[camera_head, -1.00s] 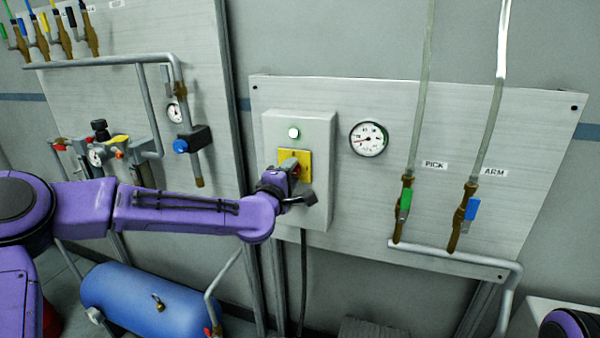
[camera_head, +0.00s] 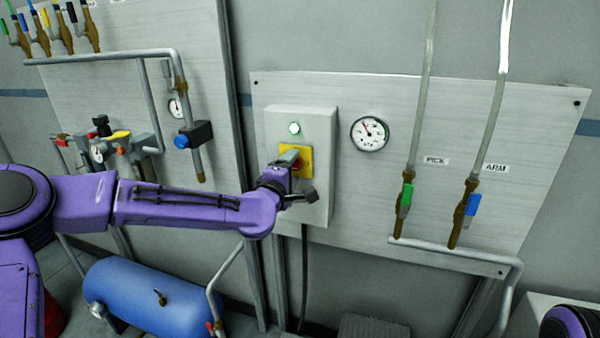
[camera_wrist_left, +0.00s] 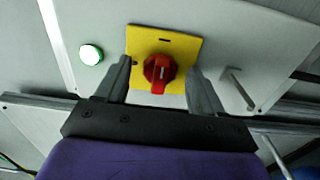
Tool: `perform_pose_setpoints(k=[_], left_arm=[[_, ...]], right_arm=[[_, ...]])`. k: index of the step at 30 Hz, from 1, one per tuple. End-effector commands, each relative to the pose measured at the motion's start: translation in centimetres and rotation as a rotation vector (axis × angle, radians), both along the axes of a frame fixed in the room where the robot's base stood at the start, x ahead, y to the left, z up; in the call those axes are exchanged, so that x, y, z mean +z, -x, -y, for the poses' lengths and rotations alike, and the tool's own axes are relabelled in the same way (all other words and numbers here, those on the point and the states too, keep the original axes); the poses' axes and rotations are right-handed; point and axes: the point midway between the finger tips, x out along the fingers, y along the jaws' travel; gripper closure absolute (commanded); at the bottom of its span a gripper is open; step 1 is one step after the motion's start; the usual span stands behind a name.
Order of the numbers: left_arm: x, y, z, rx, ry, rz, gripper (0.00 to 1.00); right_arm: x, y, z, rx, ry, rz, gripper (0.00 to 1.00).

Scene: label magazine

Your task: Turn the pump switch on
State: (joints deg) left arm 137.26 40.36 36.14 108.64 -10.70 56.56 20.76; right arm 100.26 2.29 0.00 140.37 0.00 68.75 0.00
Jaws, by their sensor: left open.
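The pump switch is a red rotary knob (camera_wrist_left: 160,72) on a yellow plate (camera_wrist_left: 185,48), mounted on a light grey box (camera_head: 315,125). In the head view the yellow plate (camera_head: 306,155) shows, with the knob mostly hidden behind my left gripper (camera_head: 291,172). In the left wrist view my left gripper (camera_wrist_left: 160,88) is open, with one finger on each side of the knob and a gap visible on both sides. A round lamp (camera_head: 294,128) above the plate looks lit greenish white; it also shows in the left wrist view (camera_wrist_left: 91,54). My right gripper is not in view.
A round pressure gauge (camera_head: 370,134) is right of the box. Green (camera_head: 407,196) and blue (camera_head: 473,205) valve handles sit below the PICK and ARM labels. A blue tank (camera_head: 150,298) lies below my left arm. More valves and pipes are on the left panel (camera_head: 130,95).

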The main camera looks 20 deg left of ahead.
Motion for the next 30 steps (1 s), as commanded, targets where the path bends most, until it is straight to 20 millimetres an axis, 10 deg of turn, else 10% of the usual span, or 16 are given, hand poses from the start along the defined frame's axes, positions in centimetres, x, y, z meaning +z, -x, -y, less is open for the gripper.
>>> perform_pose_setpoints(k=[15,30], left_arm=[[0.0,9.8,0.2,-0.004,0.000,-0.001,0.32],[0.0,10.3,0.2,-0.004,-0.010,-0.002,0.32]], right_arm=[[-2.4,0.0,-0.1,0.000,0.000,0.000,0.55],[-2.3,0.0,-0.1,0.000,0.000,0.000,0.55]])
